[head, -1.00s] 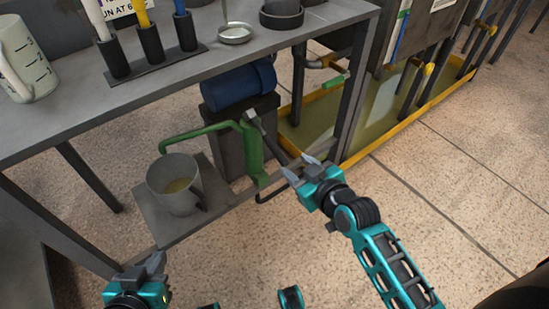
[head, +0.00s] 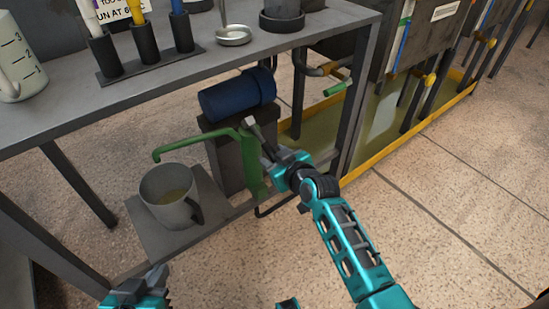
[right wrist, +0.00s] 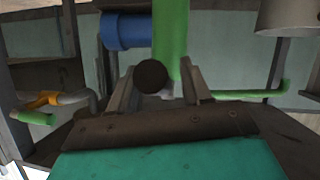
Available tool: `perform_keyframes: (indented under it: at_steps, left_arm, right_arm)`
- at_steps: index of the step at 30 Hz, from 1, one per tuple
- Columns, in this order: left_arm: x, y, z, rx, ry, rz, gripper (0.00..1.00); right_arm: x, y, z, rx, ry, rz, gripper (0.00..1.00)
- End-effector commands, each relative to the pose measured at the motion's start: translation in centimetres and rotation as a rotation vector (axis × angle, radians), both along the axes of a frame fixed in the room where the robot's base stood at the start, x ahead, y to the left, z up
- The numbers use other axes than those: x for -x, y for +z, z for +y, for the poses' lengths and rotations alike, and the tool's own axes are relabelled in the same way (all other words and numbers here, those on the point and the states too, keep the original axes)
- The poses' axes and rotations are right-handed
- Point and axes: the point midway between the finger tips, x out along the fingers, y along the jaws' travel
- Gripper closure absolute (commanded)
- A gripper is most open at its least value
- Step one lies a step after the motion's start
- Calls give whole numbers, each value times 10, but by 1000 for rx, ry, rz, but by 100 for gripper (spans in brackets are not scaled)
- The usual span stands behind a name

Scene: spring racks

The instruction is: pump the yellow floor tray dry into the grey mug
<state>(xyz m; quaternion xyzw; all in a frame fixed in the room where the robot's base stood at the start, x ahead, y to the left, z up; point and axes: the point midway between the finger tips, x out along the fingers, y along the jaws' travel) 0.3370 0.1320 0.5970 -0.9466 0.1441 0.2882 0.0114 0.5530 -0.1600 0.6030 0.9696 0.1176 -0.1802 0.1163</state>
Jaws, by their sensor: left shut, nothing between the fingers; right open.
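The green pump (head: 250,165) stands under the bench, its spout reaching left over the grey mug (head: 172,192). The mug is upright on a low grey shelf with some yellowish liquid in it. The yellow floor tray (head: 408,134) lies behind the bench leg and holds murky yellow-green liquid. My right gripper (head: 268,146) is open at the pump's handle. In the right wrist view, the dark round handle end (right wrist: 151,77) lies between the open fingers, in front of the green pump body (right wrist: 171,35); contact cannot be told. My left gripper (head: 158,279) is shut and empty at the lower left.
A blue cylinder (head: 238,95) sits on a dark block beside the pump. The bench top (head: 165,75) above carries a beaker, a marker rack and a small dish. A bench leg (head: 352,95) stands right of the pump. The floor at right is clear.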

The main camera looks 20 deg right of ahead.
Motion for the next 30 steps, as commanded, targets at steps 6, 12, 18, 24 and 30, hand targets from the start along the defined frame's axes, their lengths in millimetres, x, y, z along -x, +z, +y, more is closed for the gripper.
perform_keyframes:
  at_steps: [6, 12, 18, 24, 30]
  left_arm:
    - [-1, 1, 1, -1, 1, -2, 100]
    - [-1, 0, 2, -4, 4, -1, 100]
    - [0, -3, 3, -7, 4, 5, 100]
    - [0, -4, 3, -7, 3, 7, 100]
    - [0, -2, 3, -7, 4, 5, 100]
  right_arm:
    - [0, 0, 0, 0, 0, 0, 65]
    - [0, 0, 0, 0, 0, 0, 84]
    - [0, 0, 0, 0, 0, 0, 100]
    - [0, 0, 0, 0, 0, 0, 100]
    - [0, 1, 0, 2, 0, 3, 100]
